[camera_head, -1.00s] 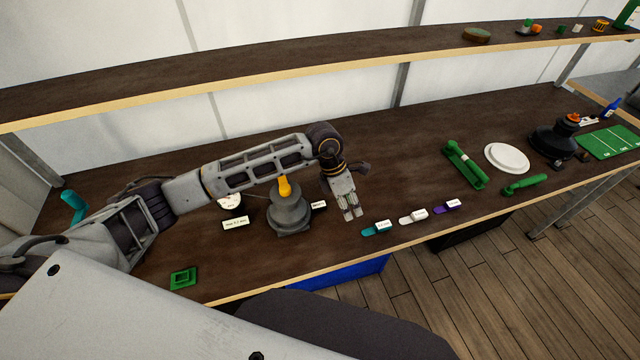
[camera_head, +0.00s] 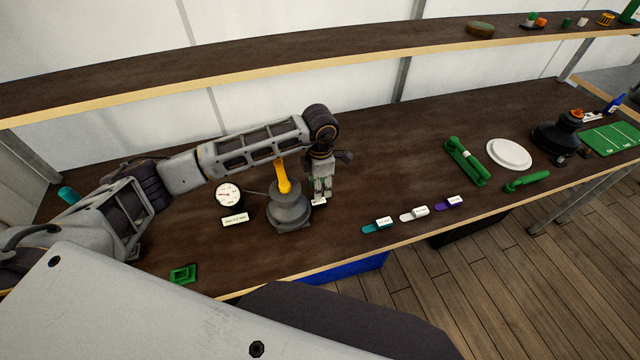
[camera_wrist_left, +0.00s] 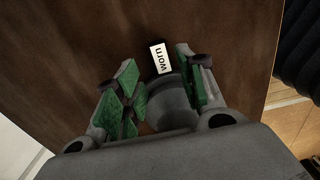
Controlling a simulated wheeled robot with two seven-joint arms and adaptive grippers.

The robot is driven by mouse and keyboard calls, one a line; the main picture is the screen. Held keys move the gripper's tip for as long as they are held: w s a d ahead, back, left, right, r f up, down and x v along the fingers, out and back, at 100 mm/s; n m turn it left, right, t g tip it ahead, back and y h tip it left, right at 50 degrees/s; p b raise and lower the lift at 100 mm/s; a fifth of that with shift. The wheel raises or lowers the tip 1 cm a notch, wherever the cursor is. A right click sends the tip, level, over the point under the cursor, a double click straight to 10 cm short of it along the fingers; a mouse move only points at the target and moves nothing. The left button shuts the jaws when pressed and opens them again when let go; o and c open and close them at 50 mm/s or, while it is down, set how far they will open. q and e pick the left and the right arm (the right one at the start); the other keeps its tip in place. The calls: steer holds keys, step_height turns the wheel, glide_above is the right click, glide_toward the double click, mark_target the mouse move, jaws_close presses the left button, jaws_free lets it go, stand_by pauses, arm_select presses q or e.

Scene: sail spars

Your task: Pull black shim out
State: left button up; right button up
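The black shim shows mainly by its white tag reading "worn" (camera_wrist_left: 161,58); its dark body is hard to make out. In the head view the tag (camera_head: 319,202) lies at the right foot of a grey round stand (camera_head: 288,212) with a yellow-orange lever (camera_head: 283,178). My left gripper (camera_head: 322,192) is just right of the stand, pointing down over the tag. In the left wrist view its green-padded fingers (camera_wrist_left: 157,84) are apart, with the tag and a grey rounded part (camera_wrist_left: 172,108) between them. No grip on the shim shows. My right gripper is not seen.
A dial gauge (camera_head: 228,194) and a white label (camera_head: 235,220) are left of the stand. Teal (camera_head: 378,227), white (camera_head: 413,214) and purple (camera_head: 448,203) tagged strips lie to the right. A green square frame (camera_head: 183,274) lies near the front edge.

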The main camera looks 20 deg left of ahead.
mark_target(322, 200)
arm_select(q)
steer(key=shift+f+b, duration=0.6)
steer(key=shift+f, duration=0.8)
steer(key=shift+f+b, duration=1.1)
steer(key=shift+f, duration=1.3)
steer(key=shift+c, duration=0.5)
jaws_close()
steer(key=shift+w+d, duration=0.2)
steer(key=shift+d, duration=0.05)
steer(key=shift+d, duration=0.1)
